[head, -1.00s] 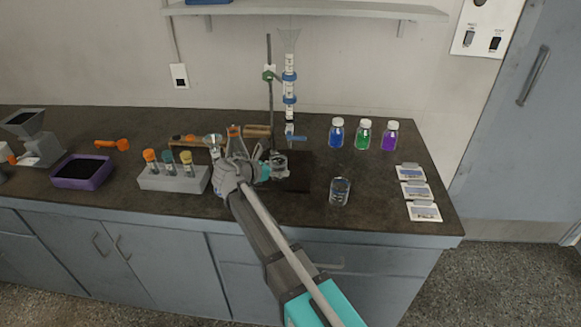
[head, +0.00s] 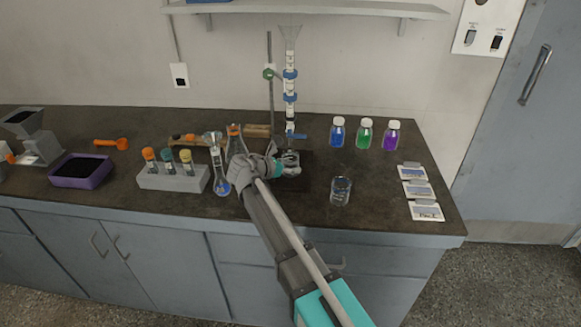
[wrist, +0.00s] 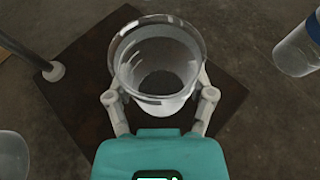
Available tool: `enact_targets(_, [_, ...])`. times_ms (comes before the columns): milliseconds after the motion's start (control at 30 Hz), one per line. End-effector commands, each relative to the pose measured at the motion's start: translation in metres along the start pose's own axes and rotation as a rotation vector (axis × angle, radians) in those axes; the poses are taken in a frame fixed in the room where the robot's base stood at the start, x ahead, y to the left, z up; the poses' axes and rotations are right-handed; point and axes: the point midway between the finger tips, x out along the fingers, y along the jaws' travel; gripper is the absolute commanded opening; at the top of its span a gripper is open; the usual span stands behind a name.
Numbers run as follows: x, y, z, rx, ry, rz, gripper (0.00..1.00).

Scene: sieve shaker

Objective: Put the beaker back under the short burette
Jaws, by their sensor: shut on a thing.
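My gripper (head: 280,166) is shut on a clear glass beaker (head: 291,158). In the wrist view the beaker (wrist: 157,90) is upright between the two fingers (wrist: 160,100), with its open mouth toward the camera. It is over the dark stand plate (wrist: 75,110); I cannot tell whether it touches the plate. The burette (head: 290,85), with blue clamps and a blue stopcock, stands upright on its stand rod (head: 270,95), and its tip is just above the beaker in the head view. My arm hides part of the plate.
Another glass beaker (head: 340,191) stands to the right on the bench. Flasks (head: 220,180) stand close left of my gripper, by a test tube rack (head: 172,178). Blue (head: 337,133), green and purple bottles stand at the back right. Bench right of the plate is partly clear.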

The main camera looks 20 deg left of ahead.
Motion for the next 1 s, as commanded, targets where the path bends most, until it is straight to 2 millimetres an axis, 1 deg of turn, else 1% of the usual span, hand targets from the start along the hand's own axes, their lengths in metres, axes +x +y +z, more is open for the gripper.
enact_targets(200, [0.0019, -0.0002, -0.0036, 0.0, 0.0, -0.001, 0.21])
enact_targets(233, [0.0016, -0.0003, -0.0029, 0.0, 0.0, -0.001, 0.73])
enact_targets(367, [0.002, -0.0003, -0.0022, 0.001, 0.0, -0.002, 0.97])
enact_targets(400, [0.002, -0.0003, -0.0022, 0.001, 0.0, -0.002, 1.0])
enact_targets(833, [0.0016, -0.0003, -0.0018, 0.001, 0.0, -0.001, 1.0])
enact_targets(1000, [0.0001, -0.0002, 0.002, 0.001, 0.0, -0.001, 1.0])
